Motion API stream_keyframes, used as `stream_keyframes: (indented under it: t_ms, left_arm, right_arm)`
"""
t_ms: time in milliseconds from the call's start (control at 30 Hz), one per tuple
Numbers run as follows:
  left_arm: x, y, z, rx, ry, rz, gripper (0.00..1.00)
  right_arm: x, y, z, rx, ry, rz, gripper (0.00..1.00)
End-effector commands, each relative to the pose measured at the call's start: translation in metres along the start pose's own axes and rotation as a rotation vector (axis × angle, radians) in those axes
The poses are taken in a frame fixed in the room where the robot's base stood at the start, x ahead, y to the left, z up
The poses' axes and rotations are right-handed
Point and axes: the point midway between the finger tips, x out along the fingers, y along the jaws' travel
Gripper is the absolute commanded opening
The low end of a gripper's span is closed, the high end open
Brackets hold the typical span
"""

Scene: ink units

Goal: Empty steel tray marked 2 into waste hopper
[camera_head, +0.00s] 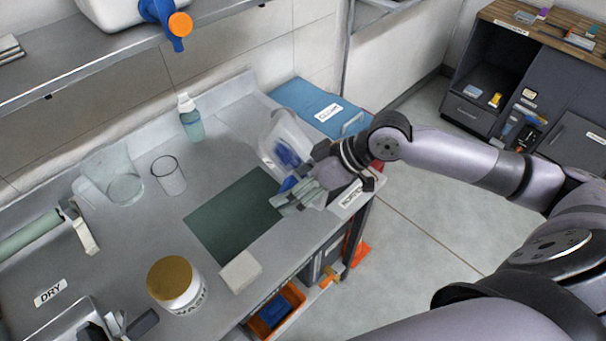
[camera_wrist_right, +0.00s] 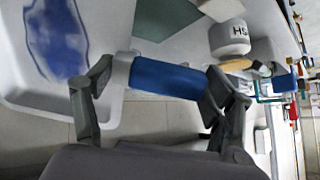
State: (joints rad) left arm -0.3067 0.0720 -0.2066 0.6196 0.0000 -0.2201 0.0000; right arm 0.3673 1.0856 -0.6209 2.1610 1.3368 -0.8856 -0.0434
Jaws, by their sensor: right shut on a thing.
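A pale grey tray (camera_head: 291,132) with a blue ink smear inside is tilted up at the right end of the counter. It also fills the left of the wrist view (camera_wrist_right: 104,104). My right gripper (camera_head: 294,192) is shut on a blue bar (camera_wrist_right: 168,77), which lies across between its fingers and seems joined to the tray's rim. I see no number on the tray. I cannot tell which thing is the waste hopper. Grey parts at the lower left edge look like my left gripper (camera_head: 128,324); its jaws are unclear.
A dark green mat (camera_head: 232,218), a gold-lidded wash jar (camera_head: 184,292) and a white block (camera_head: 240,271) are on the counter. Two clear vessels (camera_head: 169,178) and a bottle (camera_head: 191,120) stand behind. A blue panel (camera_head: 305,98) is beyond the tray. A shelf (camera_head: 110,58) overhangs.

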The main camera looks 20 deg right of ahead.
Motion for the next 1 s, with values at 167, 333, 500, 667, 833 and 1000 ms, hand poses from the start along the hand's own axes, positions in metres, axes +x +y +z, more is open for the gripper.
stream_keyframes:
  t_ms: [167,333,500,667,833,1000]
  left_arm:
    - [-0.005,-0.013,-0.002,-0.002,0.002,-0.015,0.40]
    - [-0.002,-0.015,-0.004,-0.004,0.005,-0.018,0.40]
    - [-0.014,-0.013,-0.005,-0.004,0.004,-0.016,0.40]
    - [-0.030,-0.011,-0.008,-0.005,0.006,-0.013,0.40]
    - [-0.047,-0.008,-0.010,-0.004,0.007,-0.010,0.40]
    - [-0.064,-0.007,-0.011,-0.003,0.007,-0.008,0.40]
  right_arm:
    - [0.019,-0.002,-0.005,-0.007,-0.108,0.038,0.44]
    - [0.037,-0.001,-0.003,-0.010,-0.214,0.077,0.44]
    - [0.045,-0.002,-0.003,-0.006,-0.303,0.105,0.44]
    - [0.056,-0.002,-0.002,-0.008,-0.363,0.124,0.44]
    - [0.068,-0.001,0.002,-0.010,-0.438,0.149,0.44]
    - [0.083,0.000,0.008,-0.013,-0.530,0.181,0.44]
